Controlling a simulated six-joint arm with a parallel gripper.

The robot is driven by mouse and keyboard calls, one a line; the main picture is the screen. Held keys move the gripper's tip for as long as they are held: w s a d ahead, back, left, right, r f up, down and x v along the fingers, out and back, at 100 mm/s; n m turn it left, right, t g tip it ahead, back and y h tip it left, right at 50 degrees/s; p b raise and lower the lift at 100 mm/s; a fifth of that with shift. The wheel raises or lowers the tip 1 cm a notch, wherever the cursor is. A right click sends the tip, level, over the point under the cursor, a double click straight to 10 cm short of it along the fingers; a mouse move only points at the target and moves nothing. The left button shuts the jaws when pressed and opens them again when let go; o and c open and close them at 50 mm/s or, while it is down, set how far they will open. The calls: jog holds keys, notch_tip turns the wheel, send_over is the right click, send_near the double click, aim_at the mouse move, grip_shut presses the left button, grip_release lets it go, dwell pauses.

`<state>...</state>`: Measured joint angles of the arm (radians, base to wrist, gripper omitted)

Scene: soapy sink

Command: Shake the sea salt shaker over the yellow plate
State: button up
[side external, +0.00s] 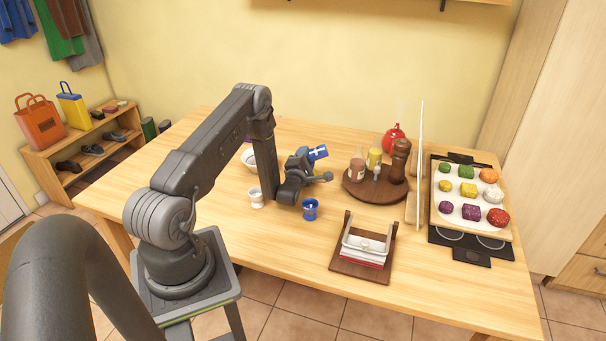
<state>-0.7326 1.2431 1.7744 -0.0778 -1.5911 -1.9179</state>
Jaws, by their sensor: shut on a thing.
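My gripper (309,173) is over the middle of the table, left of the round wooden turntable. It is shut on a small blue item with white marks (318,153), which looks tilted and is probably the sea salt shaker; its label is too small to read. The gripper's fingers partly hide it. I cannot make out a yellow plate in this view. A pale round dish (249,158) shows partly behind my arm, and the arm hides the rest.
A white cup (256,198) and a blue cup (310,209) stand near the gripper. The turntable (372,193) holds bottles and a pepper mill (400,161). The front left tabletop is clear.

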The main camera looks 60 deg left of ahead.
aim_at(312, 149)
jog(key=shift+r, duration=0.15)
